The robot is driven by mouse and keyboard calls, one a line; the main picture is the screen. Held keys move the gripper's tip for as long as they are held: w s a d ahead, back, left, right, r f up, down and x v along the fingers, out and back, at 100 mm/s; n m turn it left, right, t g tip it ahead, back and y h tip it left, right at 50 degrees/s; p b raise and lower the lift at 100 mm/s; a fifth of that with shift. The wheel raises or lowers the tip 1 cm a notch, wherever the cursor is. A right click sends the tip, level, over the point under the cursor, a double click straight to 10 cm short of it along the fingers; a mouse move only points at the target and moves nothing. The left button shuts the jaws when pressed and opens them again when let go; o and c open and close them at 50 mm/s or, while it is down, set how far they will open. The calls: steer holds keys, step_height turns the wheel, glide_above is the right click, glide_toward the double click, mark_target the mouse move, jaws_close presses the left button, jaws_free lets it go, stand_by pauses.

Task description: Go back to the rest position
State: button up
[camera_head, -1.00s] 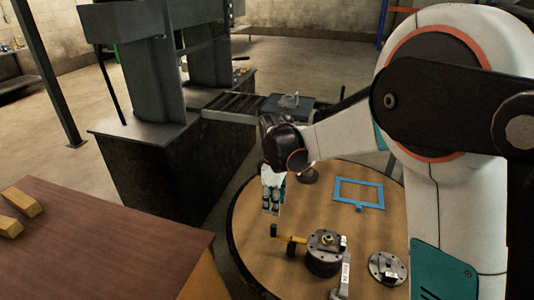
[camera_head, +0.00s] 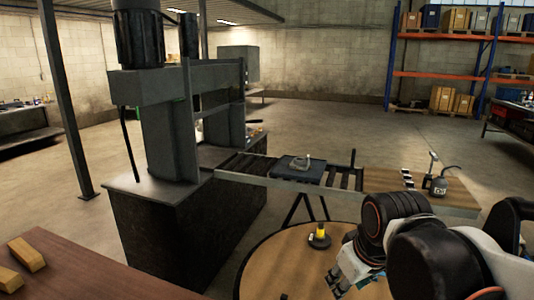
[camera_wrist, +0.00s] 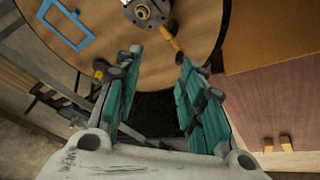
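My gripper (camera_head: 345,278) shows at the lower right of the head view, at the end of my folded arm, over or beside the round wooden table (camera_head: 275,262). In the wrist view, the two teal fingers of my gripper (camera_wrist: 162,56) stand well apart with nothing between them. The wrist camera looks down over the table (camera_wrist: 205,22) and its rim. Beyond the fingertips lie a round metal part (camera_wrist: 146,10) and a yellow-handled piece (camera_wrist: 171,36). Much of the tabletop is cut off in the head view.
A blue frame (camera_wrist: 66,22) lies on the table, and a small yellow-topped part (camera_head: 320,238) stands near its back edge. A dark press (camera_head: 175,130), a roller conveyor (camera_head: 345,177) and a brown table (camera_head: 85,270) stand around. Open floor lies behind the conveyor.

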steer(key=s+d+m+t, duration=0.1)
steer(key=s+m, duration=0.1)
steer(key=s, duration=0.2)
steer(key=s+d+f+m+t, duration=0.1)
steer(key=s+d+m, duration=0.1)
steer(key=s, duration=0.2)
steer(key=shift+s+d+m, duration=0.15)
steer(key=shift+d+m, duration=0.1)
steer(key=shift+m, duration=0.05)
